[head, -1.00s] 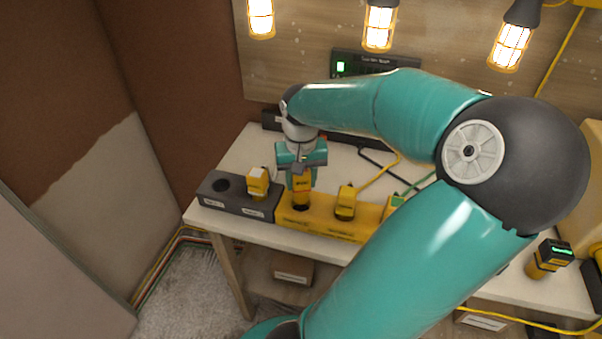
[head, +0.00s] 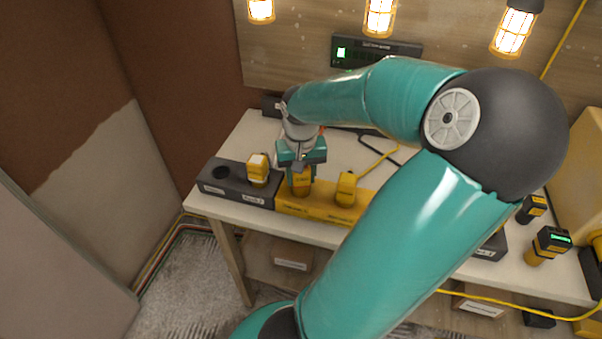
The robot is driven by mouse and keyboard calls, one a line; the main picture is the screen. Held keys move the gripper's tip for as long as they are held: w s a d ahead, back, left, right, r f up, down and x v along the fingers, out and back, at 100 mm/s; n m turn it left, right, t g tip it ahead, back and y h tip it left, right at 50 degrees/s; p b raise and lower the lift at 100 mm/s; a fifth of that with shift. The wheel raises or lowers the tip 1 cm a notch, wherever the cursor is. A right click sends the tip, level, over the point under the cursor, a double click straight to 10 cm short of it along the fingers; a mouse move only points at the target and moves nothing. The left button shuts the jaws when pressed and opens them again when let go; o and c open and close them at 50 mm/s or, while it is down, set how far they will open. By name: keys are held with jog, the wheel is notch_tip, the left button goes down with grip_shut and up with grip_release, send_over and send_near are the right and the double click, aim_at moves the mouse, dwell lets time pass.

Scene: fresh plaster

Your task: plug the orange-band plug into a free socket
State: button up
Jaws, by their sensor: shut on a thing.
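My gripper (head: 300,168) is shut on a yellow plug (head: 300,185) and points down at the yellow socket block (head: 320,208) on the workbench. The plug is upright over the block's left socket, with its lower end at the socket. I cannot tell how deep it sits, and the fingers hide its band. A yellow plug with a white top (head: 257,168) stands in the dark socket block (head: 232,190) to the left. That block's left socket (head: 220,172) looks empty. Another yellow plug (head: 346,188), with a cable, stands right of my gripper.
My arm covers the right part of the yellow block. Two yellow-black devices (head: 548,245) (head: 532,208) stand at the bench's right. A dark panel with a green light (head: 376,50) and several caged lamps (head: 380,17) are on the back wall. Boxes (head: 292,253) lie below the bench.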

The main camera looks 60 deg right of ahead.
jog(key=shift+f, duration=0.4)
jog(key=shift+f, duration=0.1)
jog(key=o, duration=1.1)
jog(key=shift+o, duration=0.2)
notch_tip(320, 180, up, 14)
jog(key=shift+f, duration=0.15)
